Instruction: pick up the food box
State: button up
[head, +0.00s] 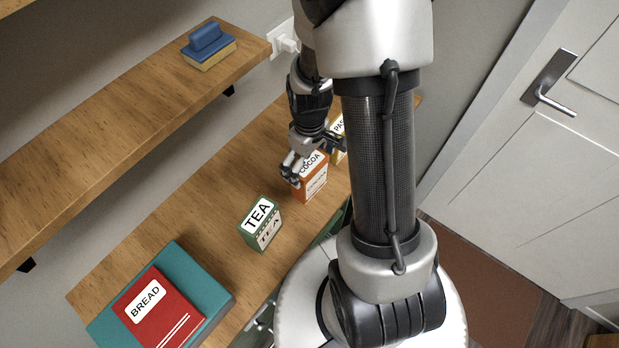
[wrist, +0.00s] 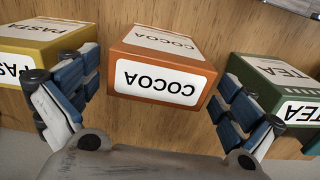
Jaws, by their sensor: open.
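The food boxes stand in a row on the wooden counter. An orange box labelled COCOA (head: 311,181) is in the middle of the wrist view (wrist: 161,67). A green TEA box (head: 260,226) stands apart from it, at the right in the wrist view (wrist: 277,84). A yellow PASTA box (head: 338,138) is partly hidden by my arm in the head view and shows at the left in the wrist view (wrist: 38,52). My gripper (wrist: 154,115) is open, its fingers to either side of the COCOA box. It also shows in the head view (head: 292,172). Whether the fingers touch any box cannot be told.
A red BREAD book (head: 163,310) lies on a teal book (head: 194,283) at the counter's near end. A wall shelf (head: 120,135) above the counter holds a blue and yellow sponge-like item (head: 208,48). A white door (head: 545,150) is at right.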

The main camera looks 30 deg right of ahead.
jog(key=shift+f, duration=0.4)
jog(key=shift+r, duration=0.1)
jog(key=shift+c, duration=0.6)
jog(key=c, duration=1.4)
